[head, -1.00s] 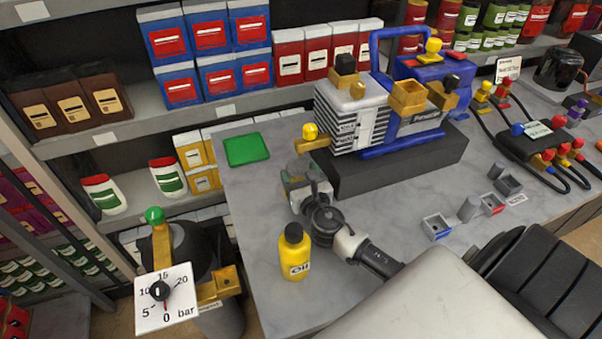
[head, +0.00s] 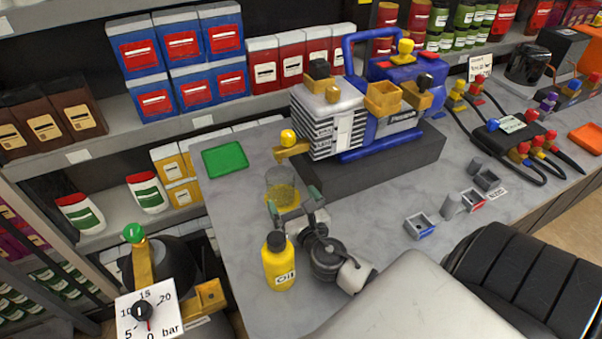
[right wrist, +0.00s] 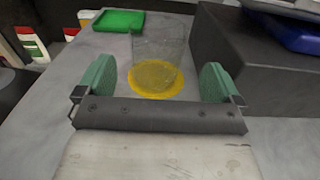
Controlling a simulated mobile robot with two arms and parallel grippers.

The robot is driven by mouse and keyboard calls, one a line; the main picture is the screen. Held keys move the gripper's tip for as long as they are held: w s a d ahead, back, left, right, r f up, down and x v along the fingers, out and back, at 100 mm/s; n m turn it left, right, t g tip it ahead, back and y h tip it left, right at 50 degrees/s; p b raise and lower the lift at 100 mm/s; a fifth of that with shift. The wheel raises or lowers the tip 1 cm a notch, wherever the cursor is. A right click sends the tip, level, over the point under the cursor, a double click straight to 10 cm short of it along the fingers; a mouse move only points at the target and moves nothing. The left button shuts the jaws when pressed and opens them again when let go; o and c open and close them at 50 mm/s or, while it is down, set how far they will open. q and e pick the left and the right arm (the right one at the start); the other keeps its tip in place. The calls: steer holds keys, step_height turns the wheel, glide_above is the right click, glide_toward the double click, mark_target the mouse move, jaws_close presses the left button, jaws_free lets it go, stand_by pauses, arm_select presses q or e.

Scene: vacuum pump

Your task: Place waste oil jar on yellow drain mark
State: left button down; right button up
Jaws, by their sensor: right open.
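The waste oil jar (head: 281,178) is a clear glass jar standing upright on the grey bench, below the pump's drain spout. The round yellow drain mark (head: 284,197) shows under and through it; the jar also shows over the mark (right wrist: 150,90) in the right wrist view (right wrist: 158,50). The jar's base overlaps the mark, though exact centring is hard to tell through glass. My right gripper (head: 293,207) is open just in front of the jar, with its green fingertips wide apart and nothing between them (right wrist: 159,83). My left gripper is not in view.
The vacuum pump (head: 325,122) sits on a dark block (head: 400,160) right behind the jar. A yellow oil bottle (head: 278,266) stands close to my right arm. A green tray (head: 225,158) lies at the bench's left. Small grey parts (head: 450,205) lie to the right.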

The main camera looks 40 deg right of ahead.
steer(key=v, duration=0.4)
steer(key=shift+s+a+b, duration=0.15)
steer(key=shift+s+b, duration=0.15)
steer(key=shift+s, duration=0.1)
